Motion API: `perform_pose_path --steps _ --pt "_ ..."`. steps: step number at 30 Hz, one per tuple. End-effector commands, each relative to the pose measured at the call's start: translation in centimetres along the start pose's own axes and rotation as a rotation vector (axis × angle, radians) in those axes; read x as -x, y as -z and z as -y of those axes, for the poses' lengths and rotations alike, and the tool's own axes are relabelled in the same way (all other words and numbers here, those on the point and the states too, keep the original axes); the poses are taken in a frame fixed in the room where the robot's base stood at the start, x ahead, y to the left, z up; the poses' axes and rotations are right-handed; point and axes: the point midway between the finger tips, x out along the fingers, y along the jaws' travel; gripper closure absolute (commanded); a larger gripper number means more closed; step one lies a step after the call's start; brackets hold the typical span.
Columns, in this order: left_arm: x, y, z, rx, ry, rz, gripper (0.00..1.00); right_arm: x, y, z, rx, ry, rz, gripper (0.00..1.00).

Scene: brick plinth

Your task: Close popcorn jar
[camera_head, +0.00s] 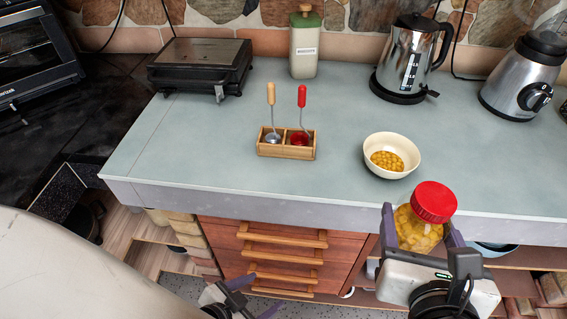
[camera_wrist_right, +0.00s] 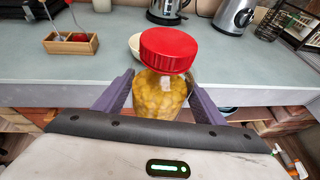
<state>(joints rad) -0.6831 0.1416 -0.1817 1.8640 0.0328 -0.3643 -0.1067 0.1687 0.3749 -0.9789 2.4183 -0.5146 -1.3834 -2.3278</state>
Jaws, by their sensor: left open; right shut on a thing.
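The popcorn jar (camera_head: 418,232) is clear and full of yellow kernels. My right gripper (camera_head: 421,228) is shut around its body and holds it in front of the counter's edge; the jar (camera_wrist_right: 160,97) also shows between the fingers in the right wrist view. A red lid (camera_head: 434,202) is over the jar's mouth, and it shows in the right wrist view (camera_wrist_right: 168,49) too. I cannot tell whether the lid is fully seated or tight. My left gripper (camera_head: 252,295) is open and empty, low in front of the drawers, apart from the jar.
A white bowl (camera_head: 408,144) with kernels stands on the counter (camera_head: 225,160) behind the jar. A wooden box (camera_head: 286,150) holds two handled tools. A grill, green-topped canister (camera_head: 304,45), kettle (camera_head: 407,60) and blender (camera_head: 524,75) line the back. The counter's left front is clear.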

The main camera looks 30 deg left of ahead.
Motion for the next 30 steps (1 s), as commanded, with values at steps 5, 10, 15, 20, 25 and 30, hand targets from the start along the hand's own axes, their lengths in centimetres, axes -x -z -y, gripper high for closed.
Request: perform_pose_path --steps 5,10,15,20,25,30 --pt "0.5 0.6 -0.8 0.131 -0.016 0.025 0.34 0.1 -0.2 0.0 -0.001 -0.001 0.006 0.99" --pt "0.5 0.6 -0.8 0.148 -0.018 0.03 0.34 0.1 -0.2 0.0 -0.001 -0.001 0.006 0.99" --pt "0.5 0.6 -0.8 0.147 -0.017 0.03 0.34 0.1 -0.5 0.0 -0.004 0.0 0.013 0.99" --pt "0.5 0.6 -0.8 0.146 -0.017 0.029 0.34 0.3 -0.9 2.1 -0.041 0.092 0.019 0.99" --pt "0.5 0.6 -0.8 0.145 -0.017 0.029 0.34 1.8 -1.3 7.8 -0.143 0.337 0.025 0.99" --pt "0.5 0.7 -0.8 0.145 -0.017 0.028 0.34 4.1 -0.5 12.7 -0.237 0.56 0.011 0.99"
